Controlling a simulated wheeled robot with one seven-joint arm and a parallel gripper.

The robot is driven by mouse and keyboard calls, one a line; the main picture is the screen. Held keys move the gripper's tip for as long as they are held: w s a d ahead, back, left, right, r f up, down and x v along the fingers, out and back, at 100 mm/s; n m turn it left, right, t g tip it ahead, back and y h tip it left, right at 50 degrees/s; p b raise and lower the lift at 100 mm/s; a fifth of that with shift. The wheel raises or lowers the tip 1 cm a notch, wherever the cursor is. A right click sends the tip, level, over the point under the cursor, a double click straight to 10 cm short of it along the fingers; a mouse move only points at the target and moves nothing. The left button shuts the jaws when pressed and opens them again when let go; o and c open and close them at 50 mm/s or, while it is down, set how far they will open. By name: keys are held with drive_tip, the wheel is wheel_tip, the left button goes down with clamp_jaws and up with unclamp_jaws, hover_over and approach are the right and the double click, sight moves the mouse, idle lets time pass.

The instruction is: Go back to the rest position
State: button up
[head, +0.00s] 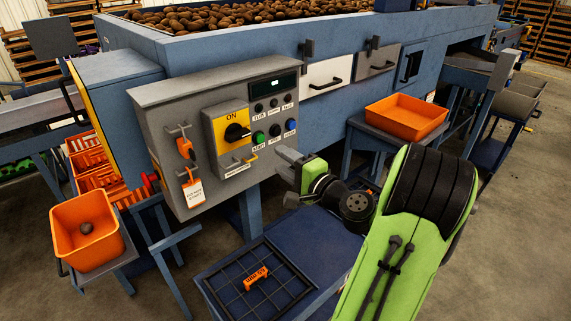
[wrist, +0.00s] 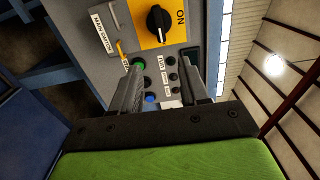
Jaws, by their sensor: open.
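My gripper (head: 283,164) is in front of the lower right part of the grey control panel (head: 165,105), at the end of my green and black arm. In the wrist view its two dark fingers (wrist: 158,80) are spread apart with nothing between them. Beyond them show the panel's green button (wrist: 138,64), blue button (wrist: 151,98) and small black buttons. The black rotary switch (head: 237,132) sits on a yellow plate by the word ON. I cannot tell the exact gap between fingertips and panel.
An orange padlock (head: 186,148) and a tag (head: 194,190) hang on the panel's left. A black grid tray (head: 222,291) with an orange labelled piece (head: 257,278) lies on the blue table below. Orange bins stand left (head: 68,222) and right (head: 420,118). Open floor shows at right.

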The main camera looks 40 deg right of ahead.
idle(0.3)
drive_tip(key=a+f+n+g+y, duration=0.2)
drive_tip(key=a+n+g+y, duration=0.3)
drive_tip(key=a, duration=0.6)
drive_tip(key=a+f+n+g, duration=0.3)
drive_tip(key=a+n, duration=0.5)
drive_tip(key=a, duration=0.3)
drive_tip(key=s+a+n+g+h, duration=0.2)
drive_tip(key=s+n, duration=0.1)
drive_tip(key=s, duration=0.6)
drive_tip(key=s+a+r+n+g+h, duration=0.1)
drive_tip(key=s+a+n+g+h, duration=0.1)
drive_tip(key=s, duration=0.7)
drive_tip(key=shift+r+n, duration=0.2)
drive_tip(key=shift+n, duration=0.2)
